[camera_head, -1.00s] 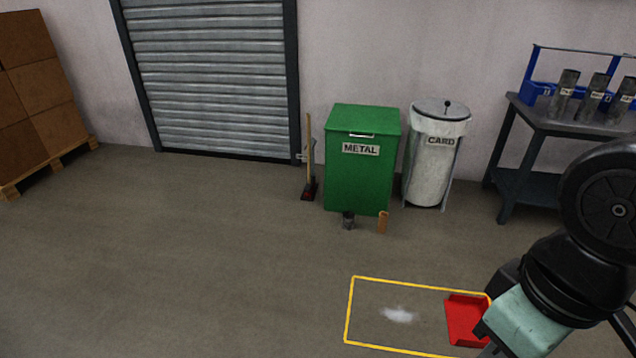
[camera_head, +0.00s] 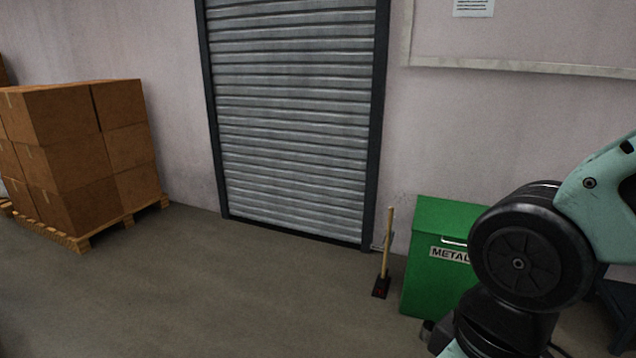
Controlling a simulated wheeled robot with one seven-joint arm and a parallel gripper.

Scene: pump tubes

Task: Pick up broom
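The broom (camera_head: 386,247) stands upright near the wall, just left of the green METAL bin and by the right edge of the shutter door. It has a thin wooden handle and a dark head with a red patch on the floor. My arm fills the lower right of the view, apart from the broom and in front of the bin. My gripper is out of the picture, so its state is hidden.
The green METAL bin (camera_head: 418,270) is partly covered by my arm. A grey roller shutter (camera_head: 290,120) stands behind. Stacked cardboard boxes (camera_head: 75,150) sit on a wooden pallet (camera_head: 100,235) at left. The floor (camera_head: 240,300) in front of the shutter is clear.

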